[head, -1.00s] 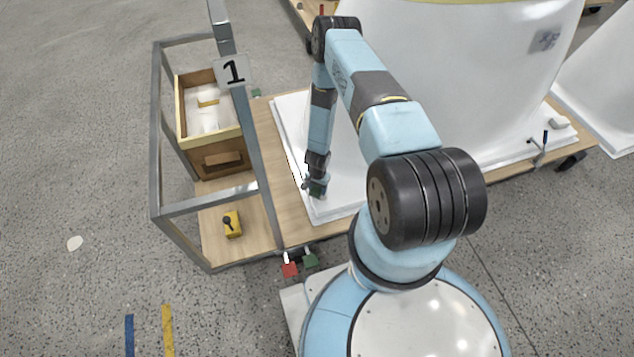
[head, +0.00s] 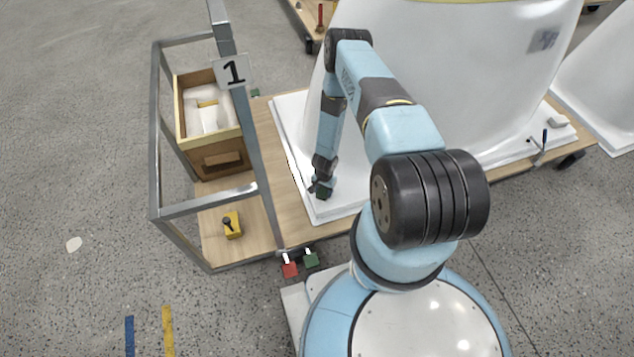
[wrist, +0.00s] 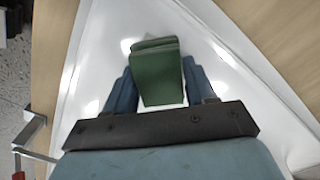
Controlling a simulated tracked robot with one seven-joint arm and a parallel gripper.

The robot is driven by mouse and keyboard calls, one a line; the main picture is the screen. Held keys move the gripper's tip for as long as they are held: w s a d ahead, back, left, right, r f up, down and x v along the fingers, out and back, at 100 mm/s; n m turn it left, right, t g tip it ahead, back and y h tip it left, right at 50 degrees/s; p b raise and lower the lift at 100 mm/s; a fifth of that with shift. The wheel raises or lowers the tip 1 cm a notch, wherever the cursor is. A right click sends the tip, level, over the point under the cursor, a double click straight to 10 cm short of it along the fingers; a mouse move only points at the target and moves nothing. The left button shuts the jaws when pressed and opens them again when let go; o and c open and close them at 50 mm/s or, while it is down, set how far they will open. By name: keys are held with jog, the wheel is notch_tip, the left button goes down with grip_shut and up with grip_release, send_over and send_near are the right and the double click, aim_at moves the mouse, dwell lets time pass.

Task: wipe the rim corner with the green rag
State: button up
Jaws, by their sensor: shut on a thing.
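My gripper (head: 321,190) points down over the near-left corner of the white rim (head: 324,212) of the bathtub shell (head: 440,80). It is shut on the green rag (wrist: 158,72), a folded block between the two blue fingers in the wrist view. In the head view the rag (head: 324,193) is a small dark green patch at the fingertips, low over the rim. I cannot tell whether it touches the surface.
A metal frame with a "1" sign (head: 233,71) stands left of the shell. A wooden box (head: 210,120) and a yellow block (head: 232,225) sit on its boards. Red (head: 289,268) and green (head: 311,260) pieces are at the near edge. Open floor lies at left.

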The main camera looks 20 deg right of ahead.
jog(key=shift+w+a+r, duration=0.1)
jog(key=shift+a+r, duration=0.15)
jog(key=shift+a, duration=0.5)
jog(key=shift+a+r, duration=0.25)
jog(key=shift+a, duration=0.5)
jog(key=shift+w+d, duration=0.2)
jog(key=shift+d, duration=0.15)
jog(key=shift+d+f, duration=0.5)
jog(key=shift+d, duration=0.4)
jog(key=shift+d+r, duration=0.2)
jog(key=shift+d, duration=0.55)
jog(key=shift+f, duration=0.25)
jog(key=shift+a+r, duration=0.15)
jog(key=shift+a, duration=0.5)
jog(key=shift+a+r, duration=0.1)
jog(key=shift+a, duration=1.05)
jog(key=shift+a+r, duration=0.1)
jog(key=shift+a, duration=0.1)
jog(key=shift+r, duration=3.7)
